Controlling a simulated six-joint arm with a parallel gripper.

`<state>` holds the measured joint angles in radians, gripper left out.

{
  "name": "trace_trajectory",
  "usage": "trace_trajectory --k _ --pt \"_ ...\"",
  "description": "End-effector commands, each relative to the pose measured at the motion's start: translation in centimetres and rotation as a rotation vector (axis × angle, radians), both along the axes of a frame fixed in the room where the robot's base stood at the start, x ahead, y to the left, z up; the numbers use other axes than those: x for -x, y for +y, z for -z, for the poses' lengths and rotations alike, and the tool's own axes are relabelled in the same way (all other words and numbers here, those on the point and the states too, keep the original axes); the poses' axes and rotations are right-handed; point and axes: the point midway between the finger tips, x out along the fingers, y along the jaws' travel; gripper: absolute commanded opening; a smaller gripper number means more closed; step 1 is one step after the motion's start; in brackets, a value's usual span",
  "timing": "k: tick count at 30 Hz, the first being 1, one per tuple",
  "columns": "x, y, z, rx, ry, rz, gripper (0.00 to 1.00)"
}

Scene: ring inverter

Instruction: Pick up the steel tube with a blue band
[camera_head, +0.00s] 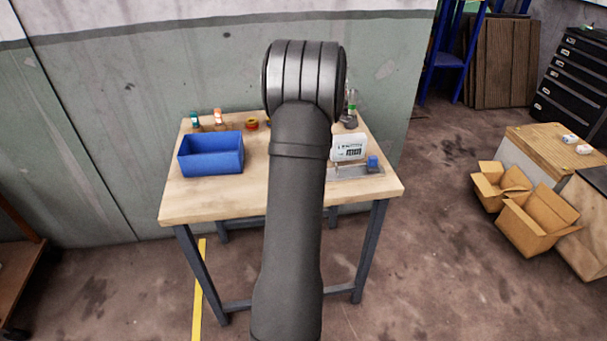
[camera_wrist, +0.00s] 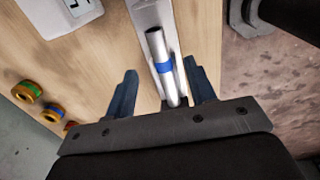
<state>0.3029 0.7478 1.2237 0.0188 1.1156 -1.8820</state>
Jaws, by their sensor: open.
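The steel tube with a blue band (camera_wrist: 158,48) shows in the wrist view, over a pale metal plate or channel (camera_wrist: 143,14). Its open end points to the top of the picture. My gripper (camera_wrist: 160,72) is open, with one dark finger on each side of the tube. The tube is nearer the right finger, and a gap shows on the left. I cannot tell how far the fingers are above it. In the head view my arm hides the gripper, and I cannot make out the tube there.
The wooden table (camera_head: 225,207) carries a blue bin (camera_head: 211,168), a white device with a display (camera_head: 348,141) and a grey plate with a blue block (camera_head: 373,162). Rolls of tape (camera_wrist: 27,91) lie left of the gripper in the wrist view. Cardboard boxes (camera_head: 530,225) stand on the floor.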

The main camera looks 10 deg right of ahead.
Motion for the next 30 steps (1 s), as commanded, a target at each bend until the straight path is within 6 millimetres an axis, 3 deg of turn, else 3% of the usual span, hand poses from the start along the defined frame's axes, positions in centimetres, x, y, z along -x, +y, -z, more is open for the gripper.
trace_trajectory --k 10,18,25,30 --pt "-0.1 0.0 2.5 -0.001 0.002 0.001 0.50" --pt "-0.4 0.1 6.3 -0.001 0.001 0.001 0.50" --pt "-0.5 0.0 6.6 0.000 -0.001 0.001 0.50" --pt "-0.5 0.0 6.6 0.000 -0.001 0.001 0.19"
